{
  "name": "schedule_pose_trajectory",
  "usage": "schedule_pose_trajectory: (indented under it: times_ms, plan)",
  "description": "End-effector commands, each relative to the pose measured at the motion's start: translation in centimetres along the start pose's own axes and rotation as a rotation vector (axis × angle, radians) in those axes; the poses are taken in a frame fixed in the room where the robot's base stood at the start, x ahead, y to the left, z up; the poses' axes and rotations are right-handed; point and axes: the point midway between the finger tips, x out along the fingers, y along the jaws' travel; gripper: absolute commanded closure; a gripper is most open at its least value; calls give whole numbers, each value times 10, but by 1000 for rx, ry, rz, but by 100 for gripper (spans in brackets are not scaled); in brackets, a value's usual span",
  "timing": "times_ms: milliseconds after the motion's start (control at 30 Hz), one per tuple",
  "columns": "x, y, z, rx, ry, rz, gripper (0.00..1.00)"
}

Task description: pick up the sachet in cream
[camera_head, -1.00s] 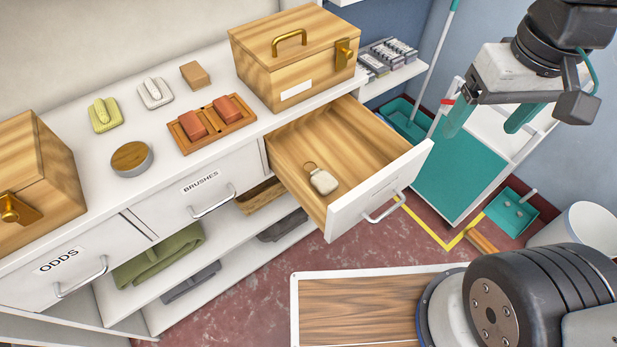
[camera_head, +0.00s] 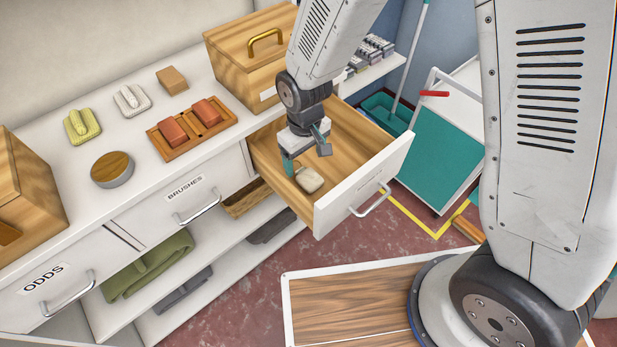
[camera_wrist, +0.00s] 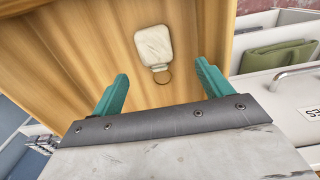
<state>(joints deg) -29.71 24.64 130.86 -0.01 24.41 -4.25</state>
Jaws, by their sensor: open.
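The cream sachet (camera_head: 309,179) lies on the wooden floor of the open drawer (camera_head: 362,190), near its front. My gripper (camera_head: 306,160) is inside the drawer's outline, above and just behind the sachet. In the wrist view my gripper's two teal fingers (camera_wrist: 163,85) are spread wide and empty. Part of the drawer is hidden behind my arm.
The drawer walls stand around the sachet. The BRUSHES drawer (camera_head: 185,190) is shut.

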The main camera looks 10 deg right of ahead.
Motion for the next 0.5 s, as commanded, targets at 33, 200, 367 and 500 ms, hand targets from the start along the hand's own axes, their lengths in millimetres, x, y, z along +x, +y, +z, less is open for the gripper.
schedule_pose_trajectory:
  times_ms: [33, 200, 367, 500]
  plan:
    - [6, -1, 0, -3, -4, 0, 22]
    - [25, 0, 0, -2, -4, 0, 22]
    - [43, 4, 0, 0, -4, 0, 22]
    - [65, 8, 1, -1, -5, 0, 22]
